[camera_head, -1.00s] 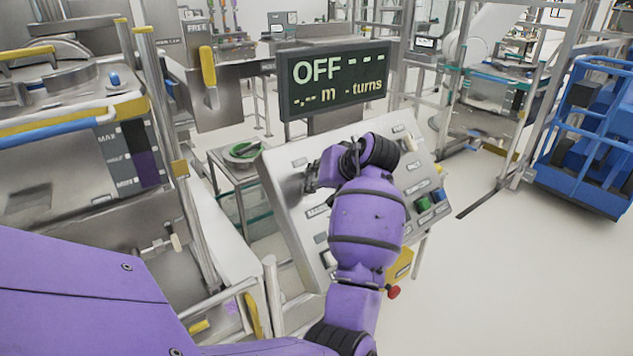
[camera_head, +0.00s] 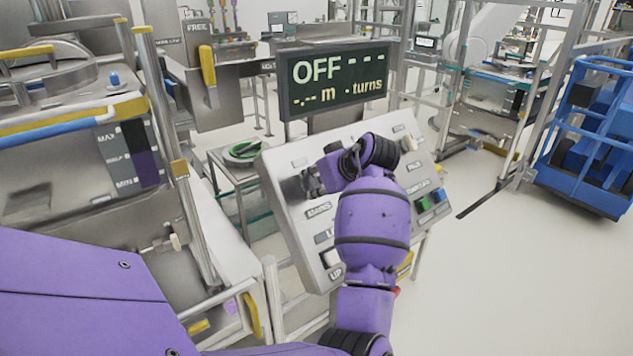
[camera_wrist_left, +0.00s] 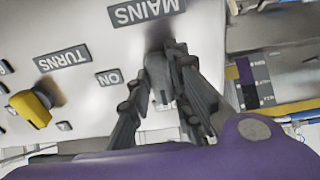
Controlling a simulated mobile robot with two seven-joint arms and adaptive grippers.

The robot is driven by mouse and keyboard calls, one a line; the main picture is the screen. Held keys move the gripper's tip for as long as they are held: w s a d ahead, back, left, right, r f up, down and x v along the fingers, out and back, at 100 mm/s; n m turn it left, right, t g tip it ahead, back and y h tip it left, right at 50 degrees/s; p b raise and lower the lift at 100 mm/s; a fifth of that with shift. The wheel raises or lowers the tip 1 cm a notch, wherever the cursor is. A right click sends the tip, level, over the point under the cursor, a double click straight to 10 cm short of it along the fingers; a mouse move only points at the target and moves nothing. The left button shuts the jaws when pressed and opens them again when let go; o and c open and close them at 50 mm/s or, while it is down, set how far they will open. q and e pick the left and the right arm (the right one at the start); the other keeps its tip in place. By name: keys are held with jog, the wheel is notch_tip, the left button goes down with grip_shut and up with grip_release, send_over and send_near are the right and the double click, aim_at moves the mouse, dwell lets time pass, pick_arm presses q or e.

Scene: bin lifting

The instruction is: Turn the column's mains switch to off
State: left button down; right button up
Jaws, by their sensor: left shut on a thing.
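The white sloping control panel (camera_head: 285,220) carries the MAINS label (camera_head: 318,211), which shows upside down in the left wrist view (camera_wrist_left: 146,11). My left gripper (camera_head: 313,181) is at the panel's upper left, beside that label. In the left wrist view its dark fingers (camera_wrist_left: 168,75) are shut on the grey mains switch (camera_wrist_left: 157,78), one finger on each side. An ON label (camera_wrist_left: 109,77) lies to the left of the switch there; no OFF label shows on the panel. The display (camera_head: 335,80) above the panel reads OFF, with dashes for the other values. My right gripper is not in view.
A yellow knob (camera_wrist_left: 30,109) stands by the TURNS label (camera_wrist_left: 62,59). Green (camera_head: 422,203) and blue (camera_head: 438,195) buttons are at the panel's right. A small side table (camera_head: 232,170) stands left of the panel, a blue cart (camera_head: 585,150) far right. Floor right of the panel is clear.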

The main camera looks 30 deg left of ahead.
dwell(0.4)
pick_arm(q)
jog(key=c, duration=1.6)
grip_release()
jog(key=v, duration=1.2)
